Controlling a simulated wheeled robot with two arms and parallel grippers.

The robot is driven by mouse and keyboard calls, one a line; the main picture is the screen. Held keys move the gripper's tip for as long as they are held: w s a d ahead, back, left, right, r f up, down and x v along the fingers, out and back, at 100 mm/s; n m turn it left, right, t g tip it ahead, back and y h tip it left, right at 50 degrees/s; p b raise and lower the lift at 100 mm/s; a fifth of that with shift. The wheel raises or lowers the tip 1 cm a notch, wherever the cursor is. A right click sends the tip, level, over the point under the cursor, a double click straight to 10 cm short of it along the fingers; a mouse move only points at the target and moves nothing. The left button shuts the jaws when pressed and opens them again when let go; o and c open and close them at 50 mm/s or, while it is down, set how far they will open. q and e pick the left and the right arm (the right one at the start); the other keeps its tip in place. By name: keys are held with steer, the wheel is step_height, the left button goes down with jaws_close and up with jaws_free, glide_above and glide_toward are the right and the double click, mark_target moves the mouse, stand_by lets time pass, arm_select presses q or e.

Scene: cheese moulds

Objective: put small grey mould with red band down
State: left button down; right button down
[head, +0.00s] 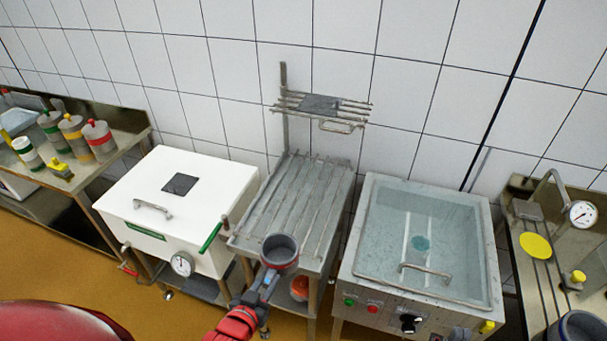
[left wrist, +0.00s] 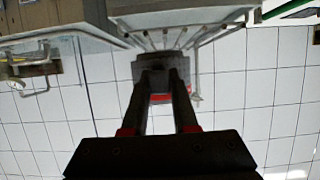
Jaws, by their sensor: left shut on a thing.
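The small grey mould with the red band (head: 280,250) is upright, its open top facing up and its inside empty. It is held at the front edge of the slatted metal draining table (head: 297,200); I cannot tell whether it touches the table. My left gripper (head: 268,281) is shut on it from the front. In the left wrist view, both fingers (left wrist: 162,84) close on the grey mould (left wrist: 150,62), with some of its red band showing between them. My right gripper is not in view.
The slatted table top is clear; a small wall rack (head: 345,108) hangs above its back. A white lidded vat (head: 180,225) stands left and a water bath (head: 420,245) right. Banded containers (head: 72,130) stand on the far-left bench. A yellow disc (head: 535,246) lies on the right bench.

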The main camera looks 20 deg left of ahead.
mark_target(293, 243)
arm_select(q)
steer(key=w+b, duration=0.2)
steer(key=w+d+b, duration=0.1)
steer(key=w+b, duration=0.4)
steer(key=shift+d+f, duration=0.25)
steer(key=shift+f, duration=0.1)
steer(key=w, duration=0.4)
steer(key=shift+d+r, duration=0.15)
steer(key=shift+d, duration=0.15)
steer(key=w, duration=0.1)
steer(key=w+p, duration=0.1)
steer(key=shift+w+d+r, duration=0.1)
steer(key=shift+w+d, duration=0.1)
steer(key=shift+w, duration=0.2)
steer(key=shift+w+d+p, duration=0.1)
steer(key=shift+w+p, duration=0.2)
steer(key=shift+w, duration=0.05)
steer(key=shift+w+f, duration=0.35)
steer(key=shift+f+p, duration=0.65)
steer(key=shift+p, duration=0.15)
steer(key=shift+f, duration=1.2)
steer(key=c, duration=0.7)
jaws_free()
